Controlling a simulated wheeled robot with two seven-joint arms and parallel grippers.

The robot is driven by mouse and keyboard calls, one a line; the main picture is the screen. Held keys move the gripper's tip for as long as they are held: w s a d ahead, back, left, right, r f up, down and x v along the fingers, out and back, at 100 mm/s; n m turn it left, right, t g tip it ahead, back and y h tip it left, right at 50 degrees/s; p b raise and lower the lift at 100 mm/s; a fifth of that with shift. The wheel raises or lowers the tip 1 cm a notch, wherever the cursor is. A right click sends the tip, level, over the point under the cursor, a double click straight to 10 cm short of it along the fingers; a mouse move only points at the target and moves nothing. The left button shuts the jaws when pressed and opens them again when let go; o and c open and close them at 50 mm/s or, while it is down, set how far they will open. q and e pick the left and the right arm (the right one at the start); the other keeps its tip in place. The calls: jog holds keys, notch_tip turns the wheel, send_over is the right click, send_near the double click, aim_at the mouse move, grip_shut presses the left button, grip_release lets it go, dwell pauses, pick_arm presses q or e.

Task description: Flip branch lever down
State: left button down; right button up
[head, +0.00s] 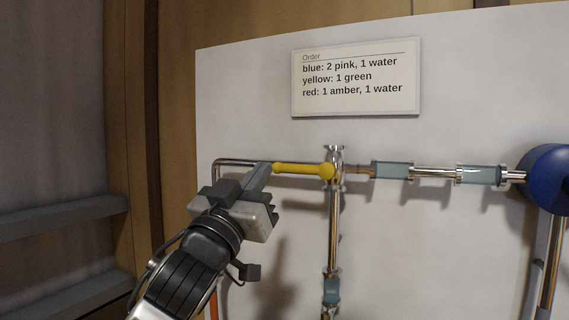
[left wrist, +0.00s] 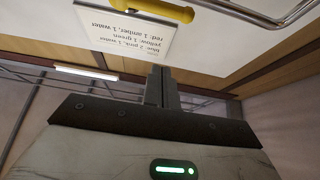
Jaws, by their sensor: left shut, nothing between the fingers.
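The yellow branch lever (head: 298,169) lies about level in the head view. Its round hub (head: 327,171) sits on the pipe junction at its right end, and its free end points left. In the left wrist view part of the lever (left wrist: 190,7) shows at the top edge. My left gripper (head: 265,172) is shut with nothing between its fingers. Its fingertips are close to the lever's free end in the head view; I cannot tell whether they touch it. The shut fingers (left wrist: 162,85) show in the left wrist view. My right gripper is not in view.
A white panel (head: 450,75) carries metal pipes, clear pipe sections (head: 391,170) and an order card (head: 355,78). A blue round vessel (head: 550,178) is at the right. A vertical pipe (head: 334,230) runs down below the hub. Grey shelves (head: 60,218) are at the left.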

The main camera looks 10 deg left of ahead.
pick_arm(q)
notch_tip(320, 180, up, 6)
jog(key=f+p, duration=0.1)
jog(key=p, duration=0.3)
send_over(303, 170)
jog(key=s+a, duration=0.2)
jog(key=a, duration=0.2)
jog(key=shift+w+d+f, duration=0.1)
jog(key=shift+w+f, duration=0.1)
jog(key=shift+f, duration=0.45)
jog(key=shift+w+d+f, duration=0.1)
jog(key=shift+w+f, duration=0.15)
jog(key=shift+f, duration=0.4)
jog(key=shift+w+d+f, duration=0.1)
jog(key=shift+w+f, duration=0.1)
jog(key=shift+f, duration=0.45)
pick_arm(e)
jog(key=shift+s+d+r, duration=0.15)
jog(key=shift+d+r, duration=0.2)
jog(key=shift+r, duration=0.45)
pick_arm(q)
jog(key=shift+b, duration=0.3)
